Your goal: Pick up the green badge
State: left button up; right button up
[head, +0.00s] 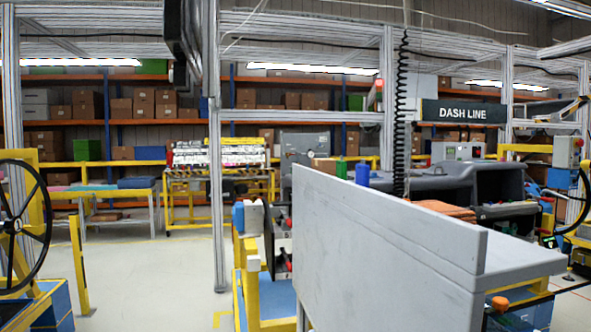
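I cannot clearly make out a green badge in the head view. A small green block (341,169) shows just above the top edge of the large grey panel; its lower part is hidden, and I cannot tell whether it is the badge. Neither of my grippers is in view.
The large grey panel (375,250) fills the middle right and hides what is behind it. A blue cylinder (362,174) shows beside the green block. A dark dashboard (455,182) lies behind. A metal post (217,200) stands left of centre; floor (150,270) to its left is clear.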

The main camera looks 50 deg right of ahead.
aim_at(341, 165)
jog(key=i, duration=1.9)
jog(key=z, duration=1.15)
jog(key=i, duration=0.7)
jog(key=z, duration=1.8)
